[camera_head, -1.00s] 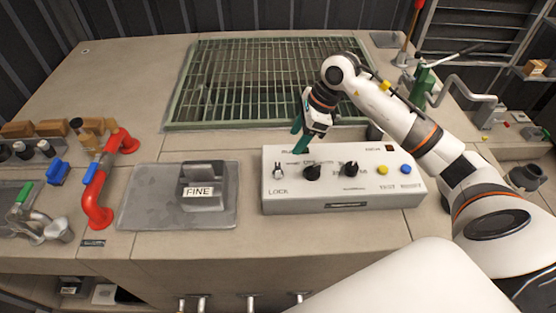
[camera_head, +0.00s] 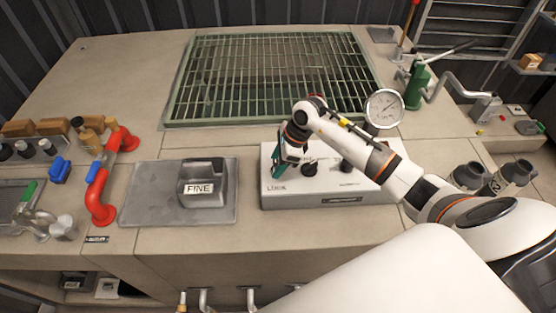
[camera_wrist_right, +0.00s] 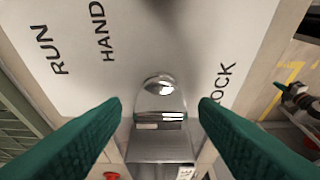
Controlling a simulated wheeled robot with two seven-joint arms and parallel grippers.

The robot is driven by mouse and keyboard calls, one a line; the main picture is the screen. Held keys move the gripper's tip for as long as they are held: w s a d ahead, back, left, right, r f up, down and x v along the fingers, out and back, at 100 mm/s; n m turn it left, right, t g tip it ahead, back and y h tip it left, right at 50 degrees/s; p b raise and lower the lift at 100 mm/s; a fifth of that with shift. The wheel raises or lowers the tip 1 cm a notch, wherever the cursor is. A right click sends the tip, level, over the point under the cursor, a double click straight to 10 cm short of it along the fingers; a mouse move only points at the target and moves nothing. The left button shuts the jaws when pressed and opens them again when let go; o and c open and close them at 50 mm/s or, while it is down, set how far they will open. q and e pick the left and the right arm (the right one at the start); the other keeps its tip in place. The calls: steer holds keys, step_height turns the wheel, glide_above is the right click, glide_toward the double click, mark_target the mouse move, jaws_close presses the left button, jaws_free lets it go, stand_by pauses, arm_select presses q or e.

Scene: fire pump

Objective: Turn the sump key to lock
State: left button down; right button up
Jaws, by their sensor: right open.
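The control box (camera_head: 300,201) is pale grey and stands on the bench in front of the green grating. My right gripper (camera_head: 278,172) is over the left end of its top, by the LOCK label, and hides the key there in the head view. In the right wrist view the silver sump key (camera_wrist_right: 160,93) shows between the two green fingers of my open right gripper (camera_wrist_right: 160,108). There is a gap on both sides of the key. RUN, HAND and a partly covered LOCK are printed around it. My left gripper is not in view.
Black knobs (camera_head: 309,169) stand on the box to the right of the key. A grey block marked FINE (camera_head: 198,188) stands on a metal plate to the left. A pressure gauge (camera_head: 384,109) rises behind the box. A red pipe (camera_head: 96,200) is farther left.

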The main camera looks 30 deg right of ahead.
steer(key=c, duration=1)
steer(key=shift+m, duration=0.3)
steer(key=m+t+h+b, duration=0.1)
steer(key=m, duration=0.2)
steer(key=shift+s+m, duration=0.1)
steer(key=shift+m, duration=0.3)
steer(key=m, duration=0.2)
steer(key=m+t+h+b, duration=0.1)
steer(key=m, duration=0.1)
steer(key=shift+a+h+b, duration=0.2)
steer(key=shift+h+b, duration=0.1)
steer(key=m+h+b, duration=0.1)
steer(key=m, duration=0.2)
steer(key=m+h+b, duration=0.1)
steer(key=m, duration=0.1)
steer(key=shift+a+m+t+b, duration=0.15)
steer(key=shift+m+t+b, duration=0.15)
steer(key=shift+m, duration=0.1)
steer(key=shift+m+h+b, duration=0.7)
steer(key=shift+m+b, duration=0.05)
steer(key=shift+m, duration=1.05)
steer(key=shift+r, duration=0.1)
